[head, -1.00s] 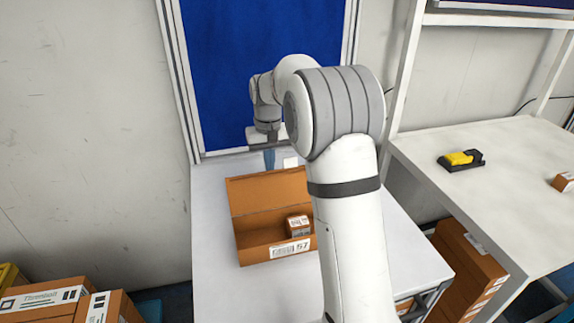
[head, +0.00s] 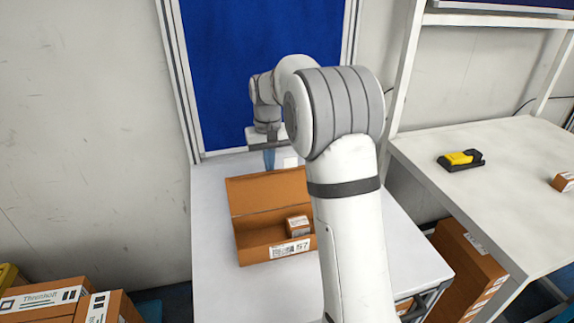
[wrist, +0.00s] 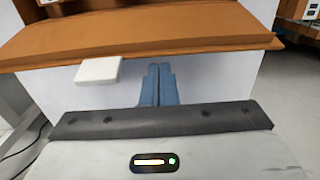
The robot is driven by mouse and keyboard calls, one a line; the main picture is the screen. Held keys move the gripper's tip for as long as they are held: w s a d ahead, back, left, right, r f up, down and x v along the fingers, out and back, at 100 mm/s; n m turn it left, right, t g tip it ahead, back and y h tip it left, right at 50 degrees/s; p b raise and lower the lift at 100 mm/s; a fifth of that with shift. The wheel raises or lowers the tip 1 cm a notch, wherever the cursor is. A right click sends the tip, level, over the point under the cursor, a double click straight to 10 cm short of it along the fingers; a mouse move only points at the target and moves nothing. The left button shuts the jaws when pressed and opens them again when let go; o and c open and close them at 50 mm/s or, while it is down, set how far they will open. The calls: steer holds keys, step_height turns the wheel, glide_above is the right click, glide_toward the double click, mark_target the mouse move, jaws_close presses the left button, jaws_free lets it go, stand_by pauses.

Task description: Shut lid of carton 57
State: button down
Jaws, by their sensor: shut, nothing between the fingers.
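Carton 57 (head: 291,249) is an open brown box on the white table, its number label on the front wall. Its lid (head: 268,192) stands raised at the back edge, leaning back. A small brown box (head: 298,227) sits inside at the right. My gripper (head: 269,160) is behind the raised lid, fingers pointing down. In the wrist view my blue fingers (wrist: 158,80) are together and empty, close to the lid's edge (wrist: 150,50); I cannot tell whether they touch it. My arm hides the carton's right end.
The white table (head: 215,290) is clear left of and in front of the carton. A small white object (wrist: 100,70) is beside my fingers. A blue panel (head: 225,80) stands behind. A yellow-black scanner (head: 461,160) lies on the right-hand table.

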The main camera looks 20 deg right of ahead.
steer(key=shift+f, duration=0.1)
steer(key=s+f+b, duration=0.3)
steer(key=s+b, duration=0.1)
steer(key=s, duration=0.2)
steer(key=shift+b, duration=0.35)
stand_by(0.9)
stand_by(0.4)
step_height(320, 180, up, 5)
steer(key=p, duration=0.4)
steer(key=shift+f, duration=0.1)
